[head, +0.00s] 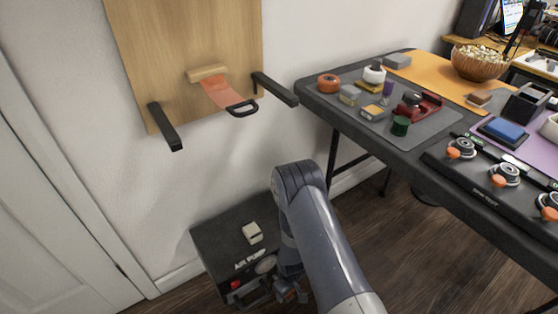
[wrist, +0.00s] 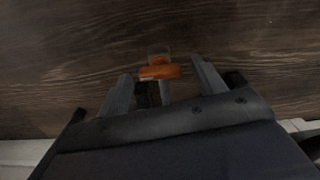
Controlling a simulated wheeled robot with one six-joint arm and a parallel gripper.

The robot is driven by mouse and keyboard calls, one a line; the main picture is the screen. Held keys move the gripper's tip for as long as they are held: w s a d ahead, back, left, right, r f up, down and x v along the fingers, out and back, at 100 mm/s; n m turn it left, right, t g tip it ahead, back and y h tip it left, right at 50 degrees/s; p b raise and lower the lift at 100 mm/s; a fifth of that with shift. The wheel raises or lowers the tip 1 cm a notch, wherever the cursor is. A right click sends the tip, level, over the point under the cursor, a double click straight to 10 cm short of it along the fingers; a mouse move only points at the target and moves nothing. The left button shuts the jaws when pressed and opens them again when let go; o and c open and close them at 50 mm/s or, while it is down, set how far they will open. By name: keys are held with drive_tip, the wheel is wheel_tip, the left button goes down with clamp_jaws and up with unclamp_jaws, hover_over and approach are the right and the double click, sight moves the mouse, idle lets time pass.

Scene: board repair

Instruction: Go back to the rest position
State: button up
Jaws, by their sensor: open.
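My gripper (wrist: 162,69) is open in the wrist view, its two grey fingers spread apart and pointing at the dark wood floor. A small orange piece (wrist: 160,72) shows between the fingers; I cannot tell what it is or whether it is held by anything. In the head view my arm bends over at the elbow and reaches down beside the black air pump box (head: 215,238). My gripper's end is low there, mostly hidden behind my arm.
A wooden board (head: 185,40) on the wall has two dark brackets and an orange scraper-like tool (head: 218,94). A white block (head: 252,232) sits on the pump box.

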drive_tip(key=n+p, duration=0.3)
drive_tip(key=n, duration=0.3)
drive_tip(key=shift+r, duration=0.15)
drive_tip(key=shift+r+n+p, duration=0.25)
drive_tip(key=shift+n+p, duration=0.2)
drive_tip(key=shift+n, duration=0.15)
wheel_tip(320, 180, up, 14)
drive_tip(key=m+p, duration=0.1)
drive_tip(key=p, duration=0.3)
drive_tip(key=shift+r, duration=0.2)
